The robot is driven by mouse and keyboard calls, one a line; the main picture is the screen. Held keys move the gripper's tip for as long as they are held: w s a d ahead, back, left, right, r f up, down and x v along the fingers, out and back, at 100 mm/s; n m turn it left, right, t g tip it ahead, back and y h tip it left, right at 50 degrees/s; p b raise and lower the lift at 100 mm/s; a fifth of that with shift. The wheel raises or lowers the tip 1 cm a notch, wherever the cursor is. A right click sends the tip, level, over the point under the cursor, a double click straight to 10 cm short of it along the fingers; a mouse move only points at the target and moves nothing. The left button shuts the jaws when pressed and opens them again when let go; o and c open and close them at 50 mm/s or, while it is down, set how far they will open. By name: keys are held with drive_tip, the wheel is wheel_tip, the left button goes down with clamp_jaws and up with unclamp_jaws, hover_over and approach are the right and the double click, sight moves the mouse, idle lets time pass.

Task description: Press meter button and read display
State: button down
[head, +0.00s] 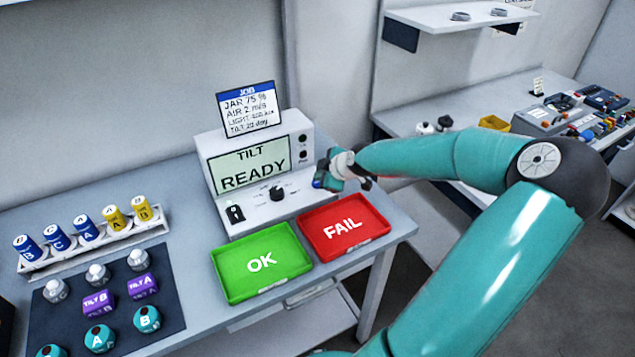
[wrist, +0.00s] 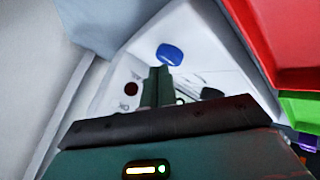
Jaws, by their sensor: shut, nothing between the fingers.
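The meter (head: 212,147) is a white box with a sloping front on the bench. Its display (head: 250,165) reads "TILT READY". A blue button (head: 319,180) sits at the right end of its lower panel, partly hidden by my gripper (head: 329,181). In the wrist view the blue button (wrist: 170,54) is just beyond the fingertips of my gripper (wrist: 158,72). The fingers are shut with nothing between them. I cannot tell whether they touch the button. A dark knob (head: 277,193) and a black fitting (head: 235,212) are on the same panel.
A job card (head: 247,107) stands above the meter. A green OK tray (head: 235,288) and a red FAIL tray (head: 374,236) lie in front. A rack (head: 97,243) of blue and yellow bottles and a dark mat (head: 168,297) with several sensor pieces are left.

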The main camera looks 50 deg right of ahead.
drive_tip(key=shift+f, duration=0.45)
idle(0.4)
drive_tip(key=shift+r, duration=0.9)
drive_tip(key=shift+r, duration=0.1)
drive_tip(key=shift+r, duration=2.4)
